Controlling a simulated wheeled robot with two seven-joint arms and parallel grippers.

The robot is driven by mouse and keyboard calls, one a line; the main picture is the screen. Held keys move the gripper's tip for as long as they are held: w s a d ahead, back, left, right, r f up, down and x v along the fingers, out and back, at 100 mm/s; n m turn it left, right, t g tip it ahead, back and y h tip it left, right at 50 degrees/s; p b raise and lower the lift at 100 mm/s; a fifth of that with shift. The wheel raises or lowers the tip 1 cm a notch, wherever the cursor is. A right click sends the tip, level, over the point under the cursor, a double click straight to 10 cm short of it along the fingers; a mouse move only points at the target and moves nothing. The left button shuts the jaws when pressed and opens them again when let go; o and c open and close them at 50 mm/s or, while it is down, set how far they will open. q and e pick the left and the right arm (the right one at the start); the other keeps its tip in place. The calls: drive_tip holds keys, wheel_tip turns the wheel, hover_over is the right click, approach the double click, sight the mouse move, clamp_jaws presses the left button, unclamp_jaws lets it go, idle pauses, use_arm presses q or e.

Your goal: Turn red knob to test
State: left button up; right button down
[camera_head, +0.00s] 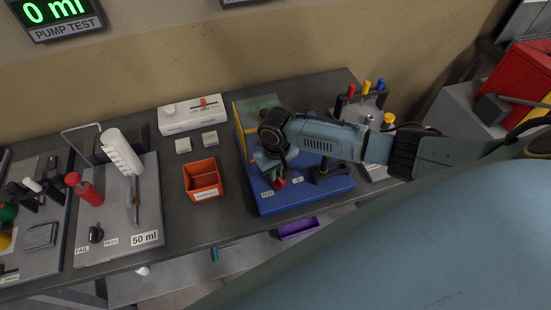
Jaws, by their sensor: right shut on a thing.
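The red knob (279,183) sits at the front of the blue base (316,192), with small white labels beside it. My right arm reaches in from the right over the blue base. My right gripper (273,176) points down at the red knob and is shut on it; the fingers cover much of the knob. Which label the knob points to cannot be made out. My left gripper is not in view.
An orange bin (203,180) stands left of the blue base. A white box (189,115) with a red slider lies behind it. A grey board (117,235) with a cylinder and a red-capped part is further left. A purple tray (298,228) is below the table edge.

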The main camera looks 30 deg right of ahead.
drive_tip(key=m+p, duration=0.2)
drive_tip(key=m, duration=0.1)
drive_tip(key=shift+d+r, duration=0.1)
drive_tip(key=shift+r, duration=0.1)
drive_tip(key=shift+d+f+m+p, duration=0.1)
drive_tip(key=shift+m+p, duration=0.4)
drive_tip(key=shift+m, duration=0.3)
drive_tip(key=m, duration=0.2)
drive_tip(key=shift+s+d+f+m, duration=0.1)
drive_tip(key=shift+d+m, duration=0.05)
drive_tip(key=shift+m, duration=0.25)
drive_tip(key=shift+s+d+m, duration=0.1)
drive_tip(key=shift+d+m, duration=0.1)
drive_tip(key=shift+m, duration=1.9)
drive_tip(key=c, duration=1.4)
unclamp_jaws()
drive_tip(key=shift+c, duration=0.2)
wheel_tip(320, 180, up, 14)
drive_tip(key=shift+f, duration=0.25)
